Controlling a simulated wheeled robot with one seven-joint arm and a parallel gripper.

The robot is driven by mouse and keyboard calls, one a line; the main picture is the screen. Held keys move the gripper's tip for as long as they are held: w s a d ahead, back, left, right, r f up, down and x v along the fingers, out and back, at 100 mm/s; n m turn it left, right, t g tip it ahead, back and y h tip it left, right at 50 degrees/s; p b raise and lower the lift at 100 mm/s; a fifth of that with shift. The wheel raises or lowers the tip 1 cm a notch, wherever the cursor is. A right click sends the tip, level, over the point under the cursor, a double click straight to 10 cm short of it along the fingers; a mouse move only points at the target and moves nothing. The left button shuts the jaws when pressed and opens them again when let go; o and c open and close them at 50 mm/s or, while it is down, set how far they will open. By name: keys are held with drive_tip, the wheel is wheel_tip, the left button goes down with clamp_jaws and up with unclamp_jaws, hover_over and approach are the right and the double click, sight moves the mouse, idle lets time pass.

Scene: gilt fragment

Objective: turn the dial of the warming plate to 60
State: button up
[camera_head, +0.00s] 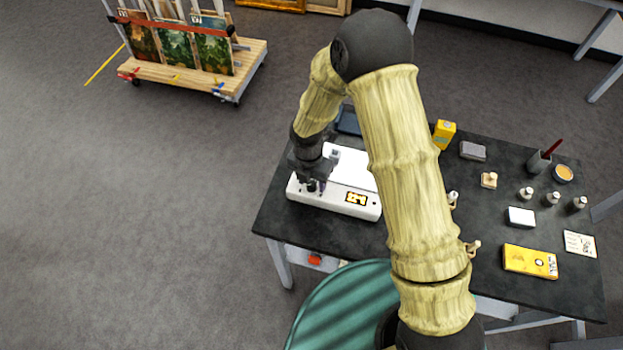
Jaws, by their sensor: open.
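The warming plate (331,196) is a white, flat box at the left end of the dark table. Its front shows a small yellow-lit display (356,198); the reading is too small to make out. My gripper (313,184) is open and points down at the left part of the plate's front. The dial is not clearly visible; my gripper covers the area left of the display. I cannot tell whether my fingers touch it. My arm hides part of the plate's right side.
The dark table (455,221) holds a yellow box (444,134), several small bottles, a yellow packet (530,261), a white block (520,217) and a cup with a red-handled tool (539,162). A cart with paintings (190,72) is far left; floor between is clear.

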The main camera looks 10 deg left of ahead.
drive_tip(key=shift+s+a, duration=0.15)
drive_tip(key=shift+s, duration=0.05)
drive_tip(key=c, duration=1)
